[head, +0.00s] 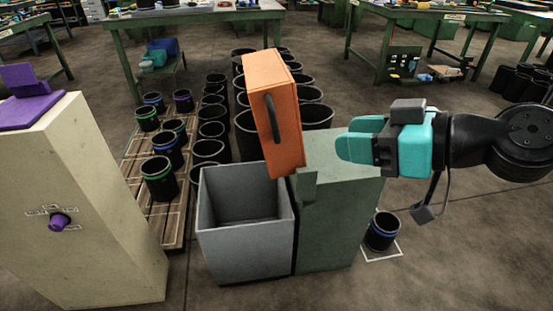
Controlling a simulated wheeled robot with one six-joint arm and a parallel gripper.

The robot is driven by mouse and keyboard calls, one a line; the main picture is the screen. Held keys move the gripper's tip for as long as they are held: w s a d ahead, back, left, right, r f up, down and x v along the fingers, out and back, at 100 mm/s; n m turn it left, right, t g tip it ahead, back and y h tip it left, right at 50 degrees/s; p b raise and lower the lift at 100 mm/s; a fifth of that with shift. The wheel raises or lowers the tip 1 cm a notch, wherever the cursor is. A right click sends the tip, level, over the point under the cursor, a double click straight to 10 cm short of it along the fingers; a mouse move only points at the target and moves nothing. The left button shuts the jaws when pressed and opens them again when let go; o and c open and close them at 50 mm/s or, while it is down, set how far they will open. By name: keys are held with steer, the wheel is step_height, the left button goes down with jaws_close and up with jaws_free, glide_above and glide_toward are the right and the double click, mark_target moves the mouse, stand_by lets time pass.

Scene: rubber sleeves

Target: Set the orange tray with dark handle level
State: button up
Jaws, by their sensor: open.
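The orange tray (287,137) with its dark handle (273,117) stands steeply tilted above the green box (341,215). Its lower end is by a small green bracket at the box's left edge, above the grey bin (222,256). The handle is on the face toward the camera. My gripper (343,149), with teal fingers, is to the right of the tray, pointing left at it over the green box. It is open, and I see nothing held in it. A gap shows between the fingers and the tray.
The open grey bin stands left of the green box. A cream cabinet (75,215) with a purple knob (58,222) is at the left. Black sleeves (158,180) stand on a wooden pallet (139,148). One blue-banded sleeve (382,231) stands right of the green box. Floor at the right front is clear.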

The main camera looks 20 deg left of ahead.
mark_target(277, 125)
steer(key=w+a+f+t+y+b, duration=0.25)
steer(key=w+f+t+b, duration=0.35)
steer(key=f, duration=0.4)
steer(key=shift+m+g, duration=0.3)
steer(key=shift+g, duration=0.2)
steer(key=p+x, duration=0.1)
steer(key=x, duration=0.5)
steer(key=p+x, duration=0.2)
steer(key=x, duration=0.4)
steer(key=p+x, duration=0.1)
steer(key=x, duration=0.5)
steer(key=shift+w+d+f+p, duration=0.1)
steer(key=shift+w+p, duration=0.3)
steer(key=shift+c, duration=0.3)
jaws_close()
